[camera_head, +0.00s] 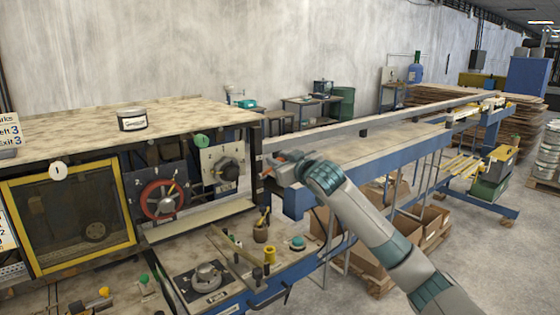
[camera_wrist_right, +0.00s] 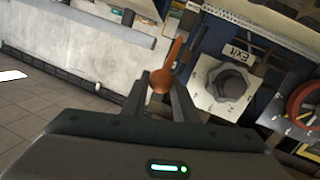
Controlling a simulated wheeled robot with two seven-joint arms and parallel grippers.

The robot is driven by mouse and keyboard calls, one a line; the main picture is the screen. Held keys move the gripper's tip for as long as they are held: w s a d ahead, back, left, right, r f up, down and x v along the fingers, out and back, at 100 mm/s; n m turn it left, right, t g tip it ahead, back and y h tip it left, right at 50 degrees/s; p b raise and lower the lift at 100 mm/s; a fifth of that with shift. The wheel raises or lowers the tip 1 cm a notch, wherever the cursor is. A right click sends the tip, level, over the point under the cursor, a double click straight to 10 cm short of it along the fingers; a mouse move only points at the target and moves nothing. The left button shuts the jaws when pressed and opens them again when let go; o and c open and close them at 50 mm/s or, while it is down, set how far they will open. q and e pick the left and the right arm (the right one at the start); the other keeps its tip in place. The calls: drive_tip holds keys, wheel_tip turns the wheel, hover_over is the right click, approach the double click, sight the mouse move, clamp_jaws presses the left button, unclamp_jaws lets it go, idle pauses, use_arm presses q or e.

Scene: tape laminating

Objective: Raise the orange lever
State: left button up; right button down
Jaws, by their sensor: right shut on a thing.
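The orange lever (camera_wrist_right: 165,75) shows in the right wrist view as a spoon-shaped handle between the two dark fingers of my right gripper (camera_wrist_right: 160,98). The fingers are shut on its rounded end. In the head view my right gripper (camera_head: 277,165) is at the right end of the machine's front panel, with a bit of orange at its fingers. The lever's base and pivot are hard to make out. My left gripper is not in view.
A red handwheel (camera_head: 161,200) and a dark knob (camera_head: 229,171) sit on panels left of my right gripper. A lower bench holds a round dial (camera_head: 207,276) and small posts. A long blue-framed conveyor table (camera_head: 380,150) runs to the back right.

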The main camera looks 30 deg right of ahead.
drive_tip(key=shift+d+r, duration=0.1)
drive_tip(key=c, duration=1.7)
unclamp_jaws()
drive_tip(key=shift+o, duration=1.3)
drive_tip(key=shift+s+b, duration=0.3)
drive_tip(key=shift+s, duration=0.1)
drive_tip(key=s+a+r+b, duration=0.2)
drive_tip(key=s+b, duration=0.4)
drive_tip(key=s, duration=1)
drive_tip(key=shift+s, duration=0.1)
